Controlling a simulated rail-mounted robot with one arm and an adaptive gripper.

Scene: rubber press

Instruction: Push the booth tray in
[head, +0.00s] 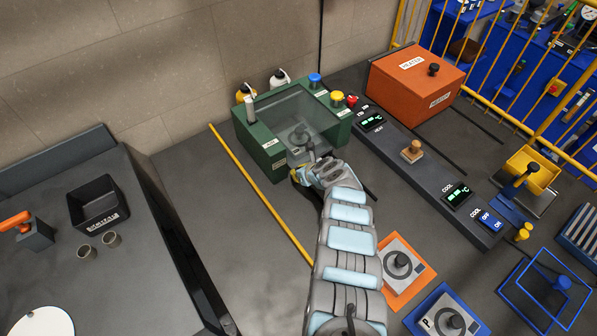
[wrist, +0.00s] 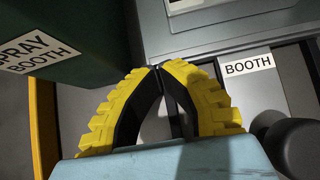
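The green spray booth (head: 262,150) stands against the back wall in the head view, with a clear top and a grey piece with a knob inside. Its dark green wall (wrist: 85,35), labelled "SPRAY BOOTH", fills the upper left of the wrist view. The grey booth tray (wrist: 245,92), labelled "BOOTH", lies right of my fingers, with a dark round knob (wrist: 290,145) beside it. My gripper (wrist: 158,68) has its yellow and black fingertips together, with nothing between them. In the head view my gripper (head: 297,174) is at the booth's front; the arm hides part of the tray. Contact is unclear.
A yellow strip (head: 255,185) runs along the floor left of the booth. A dark control panel (head: 420,165) and an orange heater (head: 415,80) stand to the right. An orange plate (head: 420,270) with a grey mould lies right of my arm.

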